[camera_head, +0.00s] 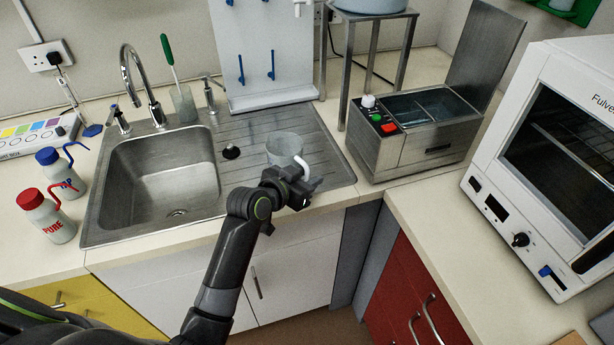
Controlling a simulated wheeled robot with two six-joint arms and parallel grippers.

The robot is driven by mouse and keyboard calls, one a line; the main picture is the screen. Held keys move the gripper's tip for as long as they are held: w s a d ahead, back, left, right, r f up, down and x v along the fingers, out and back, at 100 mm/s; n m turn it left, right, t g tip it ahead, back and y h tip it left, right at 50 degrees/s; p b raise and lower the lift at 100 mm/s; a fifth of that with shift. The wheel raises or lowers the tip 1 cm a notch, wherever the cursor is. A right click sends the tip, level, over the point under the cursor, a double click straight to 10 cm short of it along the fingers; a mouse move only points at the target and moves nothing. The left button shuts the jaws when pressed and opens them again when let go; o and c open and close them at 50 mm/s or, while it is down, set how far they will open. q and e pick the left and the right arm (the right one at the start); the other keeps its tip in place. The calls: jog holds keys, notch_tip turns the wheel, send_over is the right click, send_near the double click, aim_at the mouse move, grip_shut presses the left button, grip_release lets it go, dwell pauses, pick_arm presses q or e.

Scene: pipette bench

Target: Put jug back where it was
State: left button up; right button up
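A clear jug (284,147) with a white handle is at the right end of the ribbed steel drainer (327,150), its handle toward the front. It looks upright; I cannot tell whether its base touches the drainer. My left gripper (305,180) is at the handle, in front of the jug, with the handle's lower end running in among the dark fingers. The fingers and the hand hide that part, so I cannot tell whether they are closed on it. My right gripper is not in view.
The sink (160,175) with its tap (135,75) lies left of the drainer. A steel water bath (425,125) stands close on the right, beside a white oven (555,140). Bottles with red (48,215) and blue (62,172) caps stand left. A pegboard (265,50) rises behind.

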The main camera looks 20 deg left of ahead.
pick_arm(q)
jog(key=shift+r, duration=0.15)
jog(key=v, duration=1.2)
jog(key=shift+b, duration=0.4)
